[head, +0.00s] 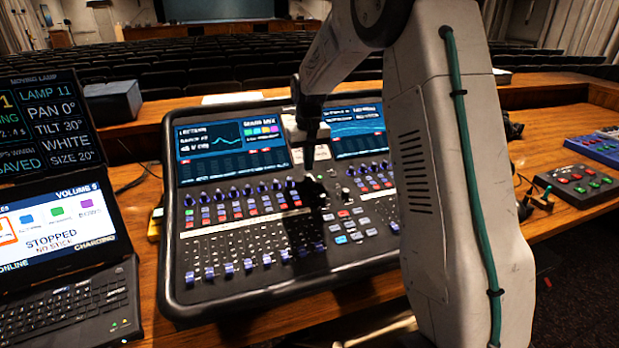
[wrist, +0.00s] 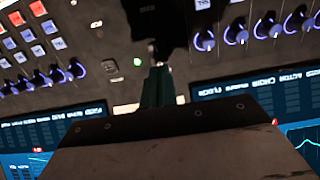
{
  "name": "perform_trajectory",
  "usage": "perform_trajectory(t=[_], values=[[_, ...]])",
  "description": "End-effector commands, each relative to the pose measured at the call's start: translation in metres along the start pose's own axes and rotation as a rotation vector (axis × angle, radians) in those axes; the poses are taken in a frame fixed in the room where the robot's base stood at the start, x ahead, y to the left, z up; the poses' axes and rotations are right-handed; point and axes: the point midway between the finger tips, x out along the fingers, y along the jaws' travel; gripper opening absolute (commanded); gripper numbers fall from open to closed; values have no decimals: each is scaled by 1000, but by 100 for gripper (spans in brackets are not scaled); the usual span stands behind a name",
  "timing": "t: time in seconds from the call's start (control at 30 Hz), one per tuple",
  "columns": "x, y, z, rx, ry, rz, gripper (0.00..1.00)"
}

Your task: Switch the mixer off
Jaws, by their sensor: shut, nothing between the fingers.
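The mixer (head: 178,262) stands on the wooden desk in the middle of the head view, with both screens and many knob and fader lights lit. My gripper (head: 311,160) is shut and empty, pointing down at the panel between the two screens. In the wrist view its narrow fingers (wrist: 158,82) point at the panel beside a small lit green light (wrist: 138,62). A dark patch, seemingly shadow, covers the panel beyond the fingertips. I cannot tell whether they touch it, and no power switch can be made out clearly.
A laptop (head: 60,245) showing "STOPPED" and a lamp screen (head: 52,125) stand at the left. A dark box (head: 112,100) is behind them. A small button controller (head: 582,184) lies at the right. My arm hides the mixer's right side.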

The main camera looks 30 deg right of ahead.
Motion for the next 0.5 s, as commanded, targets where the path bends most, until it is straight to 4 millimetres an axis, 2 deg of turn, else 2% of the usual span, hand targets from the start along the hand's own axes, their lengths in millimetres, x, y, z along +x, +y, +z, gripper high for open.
perform_trajectory(t=[0.5], values=[[6, 0, 0, 0, -1, 0, 0]])
